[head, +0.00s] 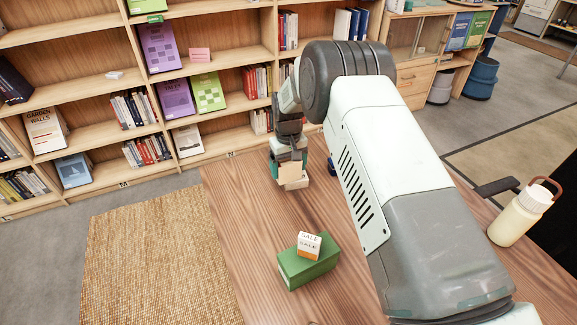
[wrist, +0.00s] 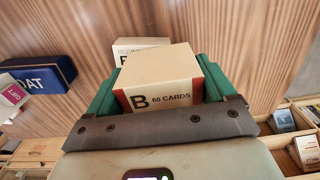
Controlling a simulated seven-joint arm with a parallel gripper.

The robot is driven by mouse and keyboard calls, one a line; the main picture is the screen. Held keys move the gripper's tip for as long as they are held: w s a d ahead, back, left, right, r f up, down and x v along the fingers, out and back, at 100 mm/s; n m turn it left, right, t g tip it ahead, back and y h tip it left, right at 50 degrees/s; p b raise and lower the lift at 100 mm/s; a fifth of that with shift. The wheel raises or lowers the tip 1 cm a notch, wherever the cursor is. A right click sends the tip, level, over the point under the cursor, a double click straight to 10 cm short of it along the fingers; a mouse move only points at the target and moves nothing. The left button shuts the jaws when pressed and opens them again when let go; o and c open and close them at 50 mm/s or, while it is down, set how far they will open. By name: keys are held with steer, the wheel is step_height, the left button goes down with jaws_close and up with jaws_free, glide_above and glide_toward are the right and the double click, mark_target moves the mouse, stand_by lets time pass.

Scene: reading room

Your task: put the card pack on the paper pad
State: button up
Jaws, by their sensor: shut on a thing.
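My gripper (wrist: 160,88) has its green fingers on both sides of the card pack (wrist: 158,70), a cream box with reddish sides marked "B 60 CARDS". It is shut on the pack. In the head view my gripper (head: 289,164) points down near the far left end of the wooden table, with a pale box (head: 294,182) at its fingers. Another cream box (wrist: 138,45) with a "B" shows just beyond the pack in the wrist view, partly hidden by it. I cannot make out a paper pad for certain in either view.
A green box (head: 307,266) with a small "SALE" box (head: 309,245) on it stands on the table (head: 240,215). A navy case (wrist: 40,78) with a pink "GIFT" box (wrist: 12,95) lies left in the wrist view. A bottle (head: 520,215) stands at right. Bookshelves line the back.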

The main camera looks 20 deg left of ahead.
mark_target(288, 160)
steer(key=shift+f, duration=0.1)
steer(key=o, duration=0.9)
step_height(288, 160, up, 12)
steer(key=shift+r, duration=0.15)
